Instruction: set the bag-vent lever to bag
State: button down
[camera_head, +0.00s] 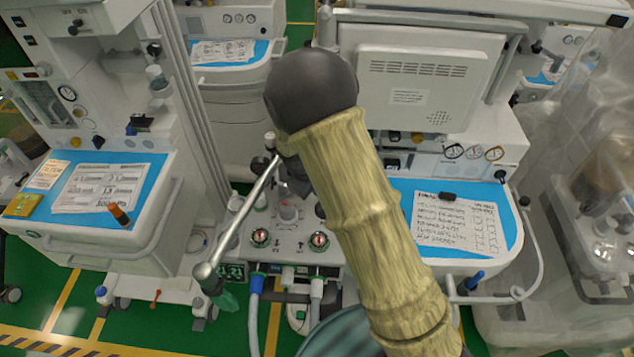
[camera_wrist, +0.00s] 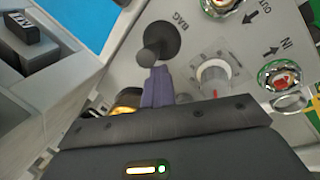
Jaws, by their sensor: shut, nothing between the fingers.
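The bag-vent lever (camera_wrist: 160,40) is a dark round hub with a short handle on the grey panel, in the wrist view. The handle's knobbed end points down and slightly left, towards my gripper. The word BAG is printed beside the hub, at its upper right; no VENT mark shows. My gripper (camera_wrist: 158,88) is shut and empty, its purple-grey fingers together just below the handle's end. I cannot tell whether they touch it. In the head view my gripper (camera_head: 293,183) is over the panel, and my arm hides most of the lever area.
A clear-capped valve (camera_wrist: 215,75) stands close right of my fingers. Beyond are the IN port (camera_wrist: 280,75) and OUT port (camera_wrist: 222,5). A silver jointed rod (camera_head: 238,215) rises left of my gripper. A blue worktop with a written sheet (camera_head: 455,222) lies right.

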jog(key=shift+w+d, duration=0.1)
jog(key=shift+d, duration=0.1)
jog(key=shift+w+f, duration=0.1)
jog(key=shift+w, duration=0.55)
dwell(0.3)
jog(key=w+a+r, duration=0.4)
jog(key=a+r, duration=0.1)
jog(key=r, duration=0.4)
jog(key=shift+w+r+b, duration=0.25)
jog(key=shift+r+b, duration=0.05)
jog(key=shift+a, duration=0.1)
